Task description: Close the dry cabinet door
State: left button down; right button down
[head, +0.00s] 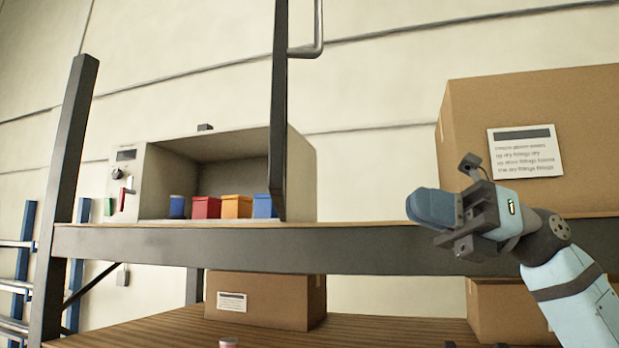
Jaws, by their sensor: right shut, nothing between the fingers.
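The dry cabinet (303,175) is a pale box on the shelf at left centre, with its front open. Its door (279,110) stands wide open, seen nearly edge-on as a tall dark panel at the right side of the opening. A grey bar handle (317,35) sticks out from the door's right face near the top of the view. My right gripper (432,208) is shut and empty, to the right of the door and well apart from it in the picture, below the handle's height. My left gripper is not in view.
Several small blue, red and orange boxes (237,207) sit in the cabinet opening. A large carton (465,120) stands on the shelf (350,247) behind my right gripper. More cartons (265,300) are on the lower shelf. A dark post (68,180) rises at left.

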jog(key=s+r+n+t+h, duration=0.2)
jog(key=s+r, duration=0.3)
jog(key=s+a+p, duration=0.1)
jog(key=a+p, duration=0.1)
jog(key=a, duration=1.1)
jog(key=shift+a+r, duration=0.25)
jog(key=shift+a, duration=0.05)
jog(key=shift+a+t, duration=0.15)
jog(key=shift+t, duration=0.15)
